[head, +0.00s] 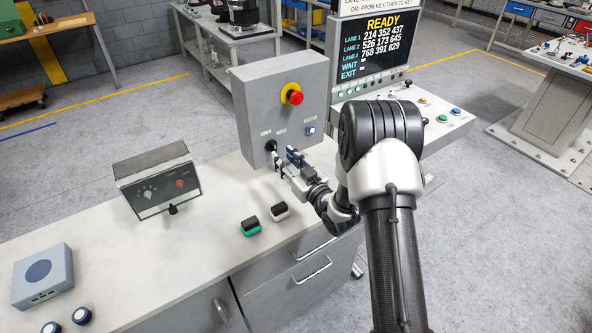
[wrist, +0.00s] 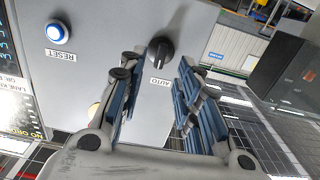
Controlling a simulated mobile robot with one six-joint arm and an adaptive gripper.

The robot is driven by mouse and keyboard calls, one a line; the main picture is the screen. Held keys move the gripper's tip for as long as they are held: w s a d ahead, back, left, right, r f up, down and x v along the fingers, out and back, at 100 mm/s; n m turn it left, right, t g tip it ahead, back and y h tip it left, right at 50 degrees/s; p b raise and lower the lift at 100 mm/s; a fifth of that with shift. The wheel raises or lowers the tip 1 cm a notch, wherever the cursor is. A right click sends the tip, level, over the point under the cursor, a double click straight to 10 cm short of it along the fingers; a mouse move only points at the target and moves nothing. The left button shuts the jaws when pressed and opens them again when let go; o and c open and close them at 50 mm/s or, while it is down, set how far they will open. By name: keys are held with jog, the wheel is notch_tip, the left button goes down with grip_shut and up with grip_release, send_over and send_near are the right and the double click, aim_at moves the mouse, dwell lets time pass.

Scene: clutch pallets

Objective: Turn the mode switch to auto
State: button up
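The mode switch is a black rotary knob (head: 270,146) low on the front of a grey control box (head: 308,100). It also shows in the wrist view (wrist: 160,52), with an AUTO label (wrist: 157,82) beside it. Which position the knob points to I cannot tell surely. My gripper (head: 284,161) is in front of the box, close to the knob. In the wrist view my gripper (wrist: 156,80) is open, its blue-padded fingers spread to either side of the knob's line, with nothing between them. I see no contact with the knob.
The box also carries a red emergency button (head: 295,98) on yellow and a lit blue RESET button (head: 310,129). A small grey meter box (head: 158,182), a green-and-black block (head: 250,226) and a white-and-black block (head: 279,211) stand on the bench (head: 205,235). A READY display (head: 382,45) is behind.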

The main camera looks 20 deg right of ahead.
jog(key=v, duration=0.7)
jog(key=shift+s, duration=0.15)
jog(key=shift+r, duration=0.15)
jog(key=s+d+r+m+g+h, duration=0.2)
jog(key=s+r+g+h, duration=0.45)
jog(key=r, duration=0.55)
jog(key=s+a+r+m+g, duration=0.1)
jog(key=s+a+g, duration=0.1)
jog(key=s, duration=1.2)
jog(key=s+a+r+g, duration=0.1)
jog(key=s+a+g, duration=0.2)
jog(key=s, duration=1.2)
jog(key=shift+a+r+m+g+y, duration=0.35)
jog(key=shift+r+m+g+y, duration=0.1)
jog(key=shift+g, duration=0.1)
